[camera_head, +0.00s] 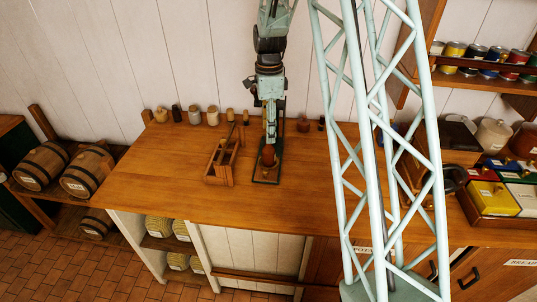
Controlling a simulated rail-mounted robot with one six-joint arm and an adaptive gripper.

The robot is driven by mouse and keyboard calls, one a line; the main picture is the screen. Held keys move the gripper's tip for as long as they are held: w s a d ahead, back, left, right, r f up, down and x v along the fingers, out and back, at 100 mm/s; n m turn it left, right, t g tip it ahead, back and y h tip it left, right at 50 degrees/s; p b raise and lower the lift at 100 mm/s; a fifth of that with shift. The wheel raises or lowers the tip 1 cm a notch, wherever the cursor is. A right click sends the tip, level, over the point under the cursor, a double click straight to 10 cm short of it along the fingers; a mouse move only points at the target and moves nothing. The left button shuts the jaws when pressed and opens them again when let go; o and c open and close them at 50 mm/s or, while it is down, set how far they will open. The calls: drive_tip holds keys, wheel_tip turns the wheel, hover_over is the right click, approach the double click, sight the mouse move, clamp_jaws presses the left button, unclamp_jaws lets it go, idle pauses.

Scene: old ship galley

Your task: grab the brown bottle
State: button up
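A brown bottle (268,157) stands on a dark green tray or mat (266,181) on the wooden counter. My gripper (269,138) points straight down from above, right at the bottle's upper part. The bottle's top is hidden by the gripper. The fingers are too small and dark to tell whether they are open or shut on it, or whether they touch it.
A wooden carrier with a handle (219,177) stands close to the left of the tray. Small jars (195,116) line the counter's back edge. The counter's left part (160,175) is clear. Barrels (88,170) lie at the far left; colored boxes (490,198) sit at right.

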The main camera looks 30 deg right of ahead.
sight(269, 146)
drive_tip(key=shift+f, duration=3.1)
drive_tip(key=shift+f, duration=0.1)
drive_tip(key=shift+s+f, duration=0.1)
drive_tip(key=shift+f, duration=2.4)
drive_tip(key=shift+c, duration=0.7)
drive_tip(key=c, duration=1)
drive_tip(key=shift+r, duration=0.25)
drive_tip(key=shift+r, duration=1.5)
drive_tip(key=s+a, duration=0.1)
drive_tip(key=s, duration=0.4)
drive_tip(key=s+a+r, duration=0.1)
drive_tip(key=s, duration=0.4)
drive_tip(key=s+a+b, duration=0.1)
drive_tip(key=s+a, duration=0.1)
drive_tip(key=s, duration=0.3)
drive_tip(key=shift+s+r, duration=0.25)
